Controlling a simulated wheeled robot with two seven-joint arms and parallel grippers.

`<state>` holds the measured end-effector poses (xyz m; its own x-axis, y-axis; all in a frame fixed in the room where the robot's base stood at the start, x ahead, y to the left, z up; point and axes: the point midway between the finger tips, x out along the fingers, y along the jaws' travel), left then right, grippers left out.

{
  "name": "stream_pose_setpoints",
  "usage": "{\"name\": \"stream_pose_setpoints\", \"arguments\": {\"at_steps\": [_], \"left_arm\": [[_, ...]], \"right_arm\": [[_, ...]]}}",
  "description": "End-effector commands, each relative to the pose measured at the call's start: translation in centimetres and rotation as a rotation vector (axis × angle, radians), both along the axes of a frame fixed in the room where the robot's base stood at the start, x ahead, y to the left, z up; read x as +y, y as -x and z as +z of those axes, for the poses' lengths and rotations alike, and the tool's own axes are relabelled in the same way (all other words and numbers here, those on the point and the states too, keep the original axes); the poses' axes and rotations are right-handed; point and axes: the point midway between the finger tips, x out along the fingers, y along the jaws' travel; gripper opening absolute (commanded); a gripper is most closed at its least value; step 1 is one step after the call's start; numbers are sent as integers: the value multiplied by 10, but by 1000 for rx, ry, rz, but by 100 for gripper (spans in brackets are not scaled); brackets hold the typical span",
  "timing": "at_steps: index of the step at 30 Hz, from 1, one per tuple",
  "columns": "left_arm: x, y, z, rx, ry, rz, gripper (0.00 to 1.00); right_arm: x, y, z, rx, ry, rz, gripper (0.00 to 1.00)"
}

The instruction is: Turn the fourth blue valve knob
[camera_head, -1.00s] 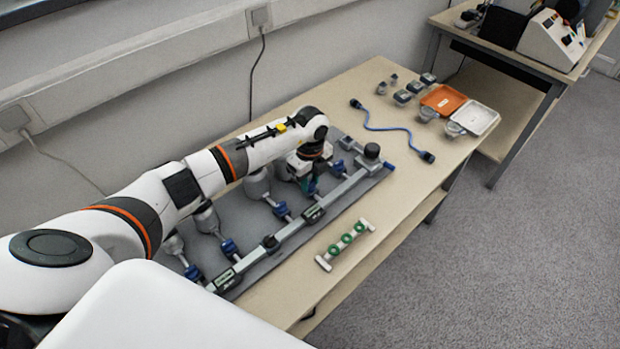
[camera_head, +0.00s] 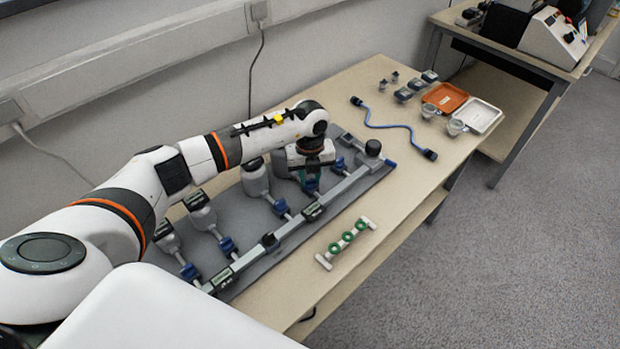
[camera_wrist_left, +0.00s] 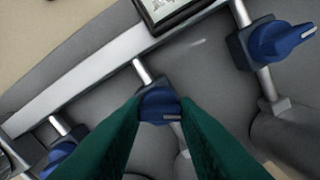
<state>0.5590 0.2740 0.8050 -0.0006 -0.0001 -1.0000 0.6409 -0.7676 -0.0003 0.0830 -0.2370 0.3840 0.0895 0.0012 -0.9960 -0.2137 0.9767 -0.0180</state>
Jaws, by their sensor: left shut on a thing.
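A row of blue valve knobs runs along the grey manifold board (camera_head: 255,262). The fourth blue knob (camera_wrist_left: 159,104) from the near left end is between the green fingertips of my left gripper (camera_wrist_left: 160,112) in the left wrist view. The gripper is shut on it, and the knob's white mark lies nearly level in that view. In the head view my left gripper (camera_head: 309,178) hides most of this knob. Other blue knobs show at the near end (camera_head: 190,272), second (camera_head: 228,245), third (camera_head: 281,207) and far end (camera_head: 340,164). My right gripper is not in view.
A metal rail with small displays (camera_head: 313,211) runs beside the knobs. A blue cable (camera_head: 388,127), an orange tray (camera_head: 445,98) and a white tray (camera_head: 478,116) lie on the table's far part.

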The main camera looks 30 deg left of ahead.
Motion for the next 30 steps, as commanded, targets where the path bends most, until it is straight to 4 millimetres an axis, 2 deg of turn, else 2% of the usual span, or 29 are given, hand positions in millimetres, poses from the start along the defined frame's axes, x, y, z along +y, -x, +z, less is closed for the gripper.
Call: {"name": "stream_pose_setpoints", "arguments": {"at_steps": [21, 30], "left_arm": [[0, -1, -2, -3, -1, -675, 5], [0, -1, -1, -3, -1, -899, 5]], "right_arm": [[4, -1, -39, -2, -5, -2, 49], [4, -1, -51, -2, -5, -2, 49]]}}
